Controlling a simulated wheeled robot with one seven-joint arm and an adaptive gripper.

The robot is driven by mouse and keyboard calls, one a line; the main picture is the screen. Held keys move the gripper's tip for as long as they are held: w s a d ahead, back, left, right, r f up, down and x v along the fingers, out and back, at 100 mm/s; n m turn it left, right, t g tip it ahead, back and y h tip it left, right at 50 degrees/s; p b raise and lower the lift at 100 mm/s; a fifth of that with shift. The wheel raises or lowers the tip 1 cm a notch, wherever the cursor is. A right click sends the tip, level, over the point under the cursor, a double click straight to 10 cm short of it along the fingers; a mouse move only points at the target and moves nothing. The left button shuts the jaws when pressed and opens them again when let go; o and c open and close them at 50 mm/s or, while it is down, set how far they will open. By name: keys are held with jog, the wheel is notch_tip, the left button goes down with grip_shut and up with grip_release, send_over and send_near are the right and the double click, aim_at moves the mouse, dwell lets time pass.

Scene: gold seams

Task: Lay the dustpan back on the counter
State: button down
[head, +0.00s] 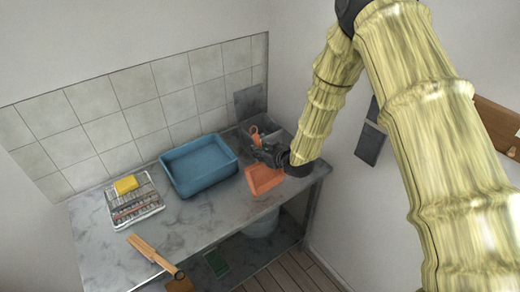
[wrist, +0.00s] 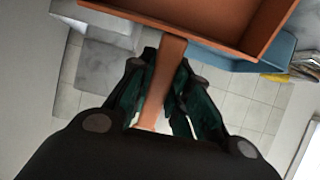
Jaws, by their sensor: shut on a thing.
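The orange dustpan (head: 263,180) shows in the head view at the right end of the grey counter (head: 203,217), in front of the sink. My gripper (head: 262,152) is shut on its handle. In the wrist view the dustpan's handle (wrist: 163,85) runs between the fingers of my gripper (wrist: 155,75), and its pan (wrist: 225,22) reaches out at the top. Whether the pan touches the counter or hangs just above it I cannot tell. Part of the handle is hidden by the fingers.
A blue basin (head: 200,167) stands left of the dustpan. Further left is a white tray (head: 150,208) with several items and a yellow sponge (head: 126,185). A wooden-handled brush (head: 150,251) lies at the front edge. The sink (head: 275,136) is at the back right, by the wall.

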jog(key=shift+f, duration=0.55)
jog(key=c, duration=1.3)
grip_release()
jog(key=shift+r, duration=0.1)
jog(key=shift+c, duration=0.2)
jog(key=shift+r, duration=0.15)
jog(key=shift+s, duration=0.1)
jog(key=b+v, duration=0.4)
jog(key=v, duration=0.8)
